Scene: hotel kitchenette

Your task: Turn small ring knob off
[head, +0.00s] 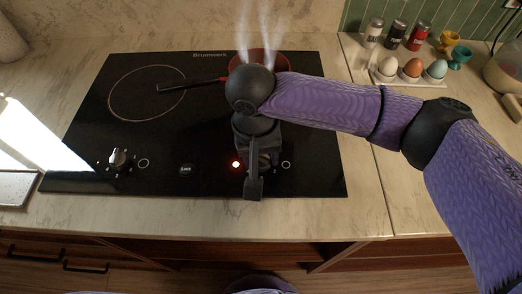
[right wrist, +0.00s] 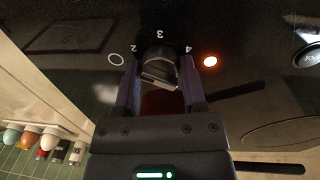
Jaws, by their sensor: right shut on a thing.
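The right-hand stove knob (right wrist: 158,62) is black with a pale edge on its grip. It stands on the black glass cooktop (head: 205,130), with numerals 2, 3 and 4 showing around it. My right gripper (right wrist: 160,76) has one finger on each side of the knob and is shut on it. In the head view my right gripper (head: 256,170) comes down over the front right of the cooktop and mostly hides this knob. A red light (head: 236,163) glows beside it, and a white ring mark (head: 286,164) is on its other side. My left gripper is not in view.
A red pan (head: 282,66) steams on the back right burner, its handle (head: 190,85) pointing left. Another knob (head: 118,157) is at the cooktop's front left. Eggs in a holder (head: 411,72), shakers (head: 396,34) and egg cups (head: 450,42) stand at right.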

